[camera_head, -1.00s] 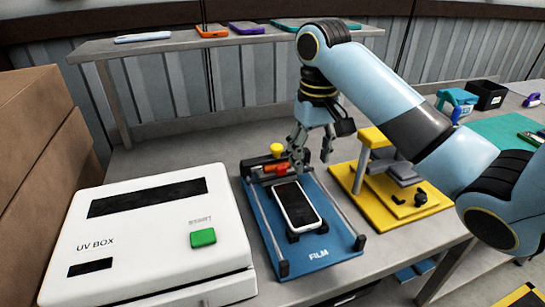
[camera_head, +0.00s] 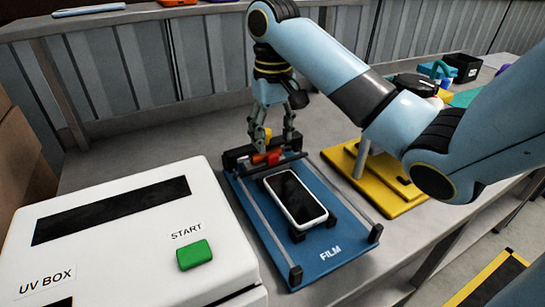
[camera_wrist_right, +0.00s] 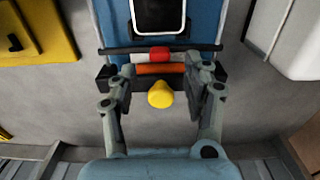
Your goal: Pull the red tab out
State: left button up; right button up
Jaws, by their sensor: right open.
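The red tab (camera_head: 274,156) sits at the back end of the blue FILM fixture (camera_head: 328,236), beside an orange bar. In the right wrist view the red tab (camera_wrist_right: 160,54) lies just beyond the orange bar (camera_wrist_right: 160,69) and the yellow knob (camera_wrist_right: 160,94). My right gripper (camera_head: 273,143) is open over the fixture's back end. In the wrist view its fingers (camera_wrist_right: 160,80) stand on either side of the knob and bar, with nothing gripped. A phone (camera_head: 295,198) lies on the fixture. My left gripper is not in view.
A white UV box (camera_head: 110,240) with a green start button (camera_head: 194,255) stands left of the fixture. A yellow fixture (camera_head: 395,195) stands to the right. A raised shelf (camera_head: 130,18) is behind. Bare grey table lies behind the fixture.

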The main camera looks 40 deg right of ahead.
aim_at(274, 155)
notch_tip(274, 155, down, 4)
jog(key=shift+s+f+b, duration=0.1)
jog(key=shift+b, duration=0.5)
jog(key=shift+f, duration=0.35)
jog(key=shift+c, duration=0.9)
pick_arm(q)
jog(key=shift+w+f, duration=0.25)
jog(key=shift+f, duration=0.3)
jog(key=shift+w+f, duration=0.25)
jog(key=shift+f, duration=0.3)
pick_arm(e)
grip_shut()
